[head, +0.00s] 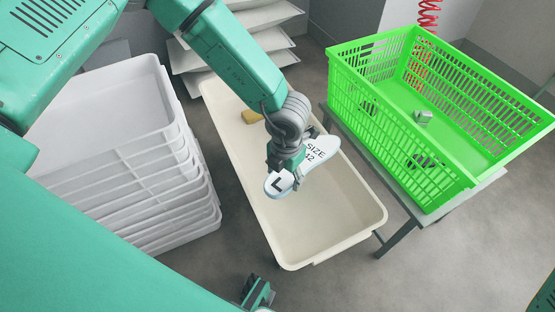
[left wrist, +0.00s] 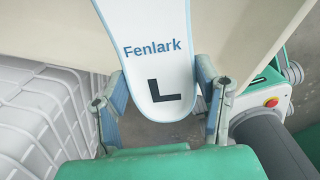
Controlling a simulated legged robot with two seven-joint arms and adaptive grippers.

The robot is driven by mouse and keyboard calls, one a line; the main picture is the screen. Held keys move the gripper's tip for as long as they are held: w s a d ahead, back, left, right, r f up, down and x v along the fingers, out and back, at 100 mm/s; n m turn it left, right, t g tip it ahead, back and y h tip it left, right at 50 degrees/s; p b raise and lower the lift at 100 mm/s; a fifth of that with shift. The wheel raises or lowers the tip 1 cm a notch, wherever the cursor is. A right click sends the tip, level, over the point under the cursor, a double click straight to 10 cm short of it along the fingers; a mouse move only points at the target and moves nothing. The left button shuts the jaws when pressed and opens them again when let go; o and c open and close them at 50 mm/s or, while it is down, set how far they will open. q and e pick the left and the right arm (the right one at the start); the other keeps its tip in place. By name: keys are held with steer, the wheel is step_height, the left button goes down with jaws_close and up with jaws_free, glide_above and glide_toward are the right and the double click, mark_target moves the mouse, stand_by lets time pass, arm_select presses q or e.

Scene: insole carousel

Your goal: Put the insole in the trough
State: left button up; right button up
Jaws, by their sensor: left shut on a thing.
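The insole (head: 317,154) is white with a pale blue edge and is marked "L" and "SIZE 42". My left gripper (head: 284,172) is shut on it and holds it over the cream trough (head: 325,258). In the left wrist view the insole (left wrist: 150,45) lies between the two fingers of my left gripper (left wrist: 160,100), with "Fenlark" and "L" showing. The arm hides part of the insole and part of the trough. I cannot tell how high the insole is above the trough floor.
A yellow object (head: 251,117) lies at the trough's far end. A bright green crate (head: 400,180) with a few small items stands on a table at the right. Stacked white trays (head: 165,190) stand at the left. More stacked white items (head: 262,17) are behind the trough.

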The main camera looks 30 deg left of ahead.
arm_select(q)
step_height(320, 180, down, 6)
steer(key=d+n+b, duration=0.1)
steer(key=n+b, duration=0.1)
steer(key=n, duration=0.5)
steer(key=n+b, duration=0.4)
steer(key=n, duration=0.2)
glide_above(293, 218)
step_height(293, 218, down, 10)
steer(key=shift+a+r, duration=0.15)
steer(key=f+b, duration=0.1)
steer(key=f, duration=0.3)
steer(key=shift+d+f, duration=0.15)
steer(key=shift+d, duration=0.05)
arm_select(e)
step_height(293, 218, down, 8)
steer(key=shift+a+r, duration=0.15)
steer(key=shift+a, duration=0.1)
arm_select(q)
steer(key=shift+a, duration=0.1)
steer(key=o, duration=1.1)
arm_select(e)
steer(key=shift+a, duration=0.1)
